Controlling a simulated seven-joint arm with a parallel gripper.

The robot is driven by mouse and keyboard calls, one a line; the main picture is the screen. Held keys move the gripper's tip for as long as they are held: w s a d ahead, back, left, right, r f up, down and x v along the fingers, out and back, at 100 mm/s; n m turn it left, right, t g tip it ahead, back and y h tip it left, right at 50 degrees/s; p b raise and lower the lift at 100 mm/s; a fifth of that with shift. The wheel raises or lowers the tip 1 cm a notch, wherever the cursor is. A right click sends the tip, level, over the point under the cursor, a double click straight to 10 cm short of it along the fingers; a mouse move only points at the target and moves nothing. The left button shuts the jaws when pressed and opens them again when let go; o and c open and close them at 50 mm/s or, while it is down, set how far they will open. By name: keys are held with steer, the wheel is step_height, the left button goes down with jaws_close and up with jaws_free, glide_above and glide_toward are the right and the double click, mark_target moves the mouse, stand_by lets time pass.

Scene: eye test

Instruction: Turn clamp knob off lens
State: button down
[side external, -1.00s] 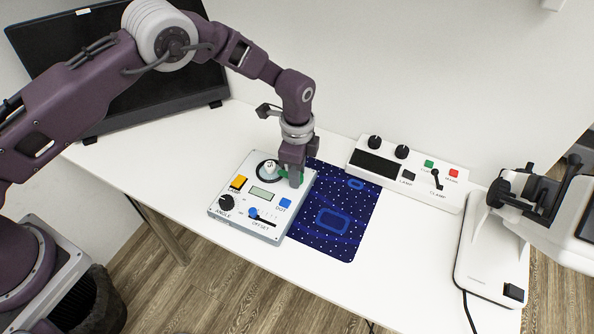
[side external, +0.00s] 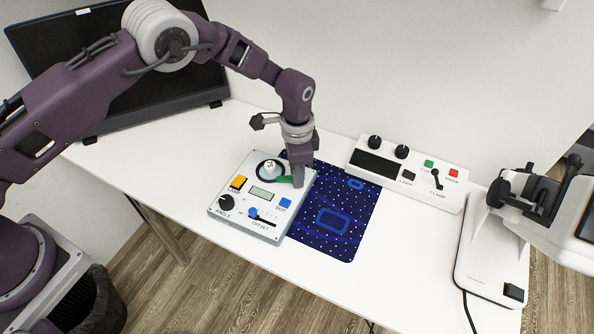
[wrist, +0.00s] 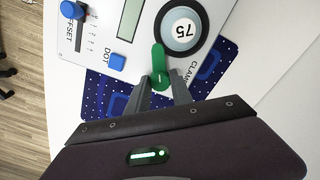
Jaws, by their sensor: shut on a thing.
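The green clamp knob (wrist: 160,78) has a long green arm and sits between my gripper's fingertips (wrist: 160,86). In the side view my gripper (side external: 298,184) points down at the device's back right part, and the green arm (side external: 284,179) sticks out to its left. In the wrist view the arm's tip lies along the ring's lower left edge. My fingers hide part of the knob.
The white device (side external: 243,213) has a yellow lamp button, a blue dot button, a black angle knob and an offset slider. A blue patterned mat (side external: 350,225) lies beside it. A control box (side external: 372,164) stands behind right, a white machine (side external: 488,262) at right, a monitor (side external: 190,100) behind.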

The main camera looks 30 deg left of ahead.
steer(key=n, duration=1.2)
stand_by(0.6)
steer(key=c, duration=1.1)
jaws_free()
